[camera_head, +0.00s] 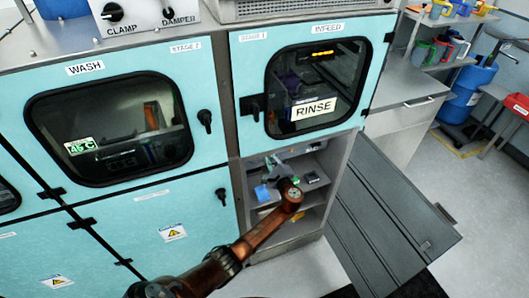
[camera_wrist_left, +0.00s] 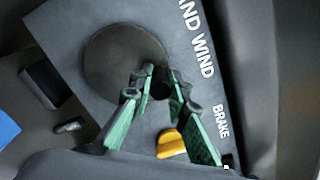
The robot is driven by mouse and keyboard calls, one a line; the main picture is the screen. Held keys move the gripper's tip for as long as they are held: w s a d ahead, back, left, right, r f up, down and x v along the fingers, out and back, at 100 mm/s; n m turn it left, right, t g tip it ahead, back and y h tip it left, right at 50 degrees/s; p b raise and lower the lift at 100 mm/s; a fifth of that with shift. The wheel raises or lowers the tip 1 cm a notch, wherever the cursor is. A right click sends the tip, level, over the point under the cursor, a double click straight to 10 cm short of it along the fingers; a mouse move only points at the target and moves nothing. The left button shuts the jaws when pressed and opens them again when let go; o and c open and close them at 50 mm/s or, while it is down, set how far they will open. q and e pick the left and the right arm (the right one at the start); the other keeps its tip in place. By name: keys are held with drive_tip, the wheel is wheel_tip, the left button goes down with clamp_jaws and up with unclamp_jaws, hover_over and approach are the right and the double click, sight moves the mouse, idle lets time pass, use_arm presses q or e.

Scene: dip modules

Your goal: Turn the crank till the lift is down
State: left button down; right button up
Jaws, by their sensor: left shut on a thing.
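In the left wrist view, a dark round crank disc (camera_wrist_left: 110,62) sits on a grey panel lettered "...ND WIND". A dark crank handle (camera_wrist_left: 160,86) stands at the disc's lower right edge. My left gripper (camera_wrist_left: 160,76) has its green-padded fingers closed about this handle. In the head view, my left gripper (camera_head: 275,166) is inside the open lower cabinet, small and partly hidden by my arm. A yellow lever (camera_wrist_left: 170,145) sits near the word "BRAKE". I cannot make out the lift itself. My right gripper is in neither view.
The open cabinet (camera_head: 243,205) has close side walls and a shelf. Its grey door (camera_head: 385,215) hangs open to the right. Above it is the "RINSE" window (camera_head: 315,88). A blue item (camera_wrist_left: 6,128) and a dark box (camera_wrist_left: 46,82) lie left of the crank panel.

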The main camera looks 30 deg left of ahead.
use_arm(q)
drive_tip(key=shift+w+d+f+m+p, duration=0.2)
drive_tip(key=shift+m+p, duration=0.05)
drive_tip(key=shift+m, duration=0.6)
drive_tip(key=shift+w+d+f+m+p, duration=0.15)
drive_tip(key=shift+w+f+m+p, duration=0.05)
drive_tip(key=shift+m, duration=0.6)
drive_tip(key=shift+w+d+f+m+p, duration=0.2)
drive_tip(key=shift+m+p, duration=0.05)
drive_tip(key=shift+m, duration=0.6)
drive_tip(key=shift+f, duration=0.1)
drive_tip(key=c, duration=1.8)
unclamp_jaws()
drive_tip(key=shift+c, duration=0.2)
drive_tip(key=shift+d, duration=0.1)
drive_tip(key=v, duration=1.2)
